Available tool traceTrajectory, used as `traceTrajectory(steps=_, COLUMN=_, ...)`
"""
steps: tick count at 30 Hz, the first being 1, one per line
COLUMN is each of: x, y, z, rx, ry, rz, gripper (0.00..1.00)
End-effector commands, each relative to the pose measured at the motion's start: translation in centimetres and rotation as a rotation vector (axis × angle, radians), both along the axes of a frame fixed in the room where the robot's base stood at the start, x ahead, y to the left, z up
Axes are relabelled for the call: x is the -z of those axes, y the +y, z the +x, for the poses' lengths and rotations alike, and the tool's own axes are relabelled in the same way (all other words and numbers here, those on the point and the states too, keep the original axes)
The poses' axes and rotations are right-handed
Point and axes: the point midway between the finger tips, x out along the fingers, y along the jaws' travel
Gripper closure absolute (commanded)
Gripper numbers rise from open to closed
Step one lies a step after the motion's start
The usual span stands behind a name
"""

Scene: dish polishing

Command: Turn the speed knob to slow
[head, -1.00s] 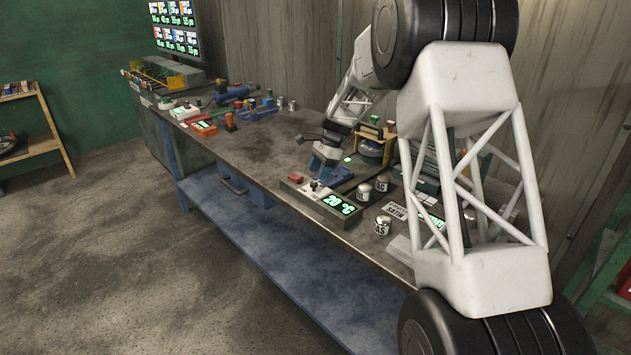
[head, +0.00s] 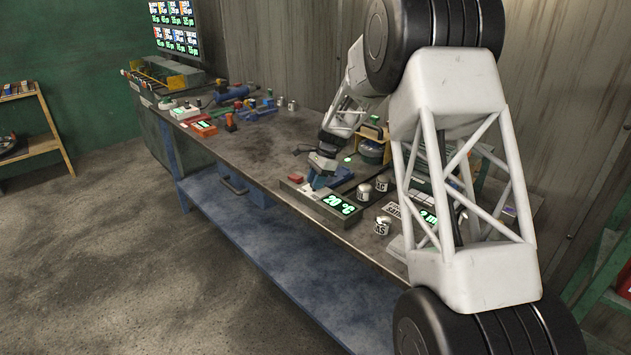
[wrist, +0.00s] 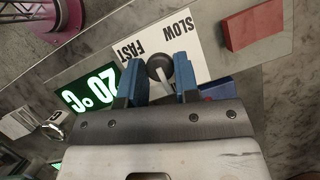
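The speed knob (wrist: 158,66) shows in the wrist view as a dark round cap with a grey pointer-like part on its right side. A white label (wrist: 186,38) beside it reads SLOW and FAST, upside down in this view. My gripper (wrist: 161,76) is open, with one blue finger on each side of the knob and visible gaps between. I cannot tell how low the fingers are around it. In the head view my gripper (head: 320,182) is over the panel with the green 20 °C display (head: 339,203) and hides the knob.
A red block (head: 295,178) lies on the panel near my gripper; it also shows in the wrist view (wrist: 253,27). Metal cans (head: 382,225) stand right of the display. A second green display (head: 429,216) is partly behind my arm.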

Motion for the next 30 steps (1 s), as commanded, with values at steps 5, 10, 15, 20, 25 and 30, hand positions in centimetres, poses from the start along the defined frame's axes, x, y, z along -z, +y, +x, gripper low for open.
traceTrajectory(steps=5, x=-0.01, y=-0.01, z=-0.01, rx=-0.001, ry=0.000, rz=0.000, gripper=0.94)
traceTrajectory(steps=10, x=-0.01, y=0.00, z=0.01, rx=-0.021, ry=0.000, rz=0.000, gripper=0.94)
traceTrajectory(steps=15, x=-0.04, y=0.05, z=0.07, rx=-0.073, ry=-0.001, rz=0.001, gripper=0.94)
traceTrajectory(steps=20, x=-0.05, y=0.09, z=0.13, rx=-0.163, ry=-0.001, rz=-0.001, gripper=0.94)
traceTrajectory(steps=25, x=-0.07, y=0.16, z=0.19, rx=-0.294, ry=-0.001, rz=0.000, gripper=0.94)
traceTrajectory(steps=30, x=-0.05, y=0.21, z=0.26, rx=-0.450, ry=0.000, rz=0.000, gripper=0.94)
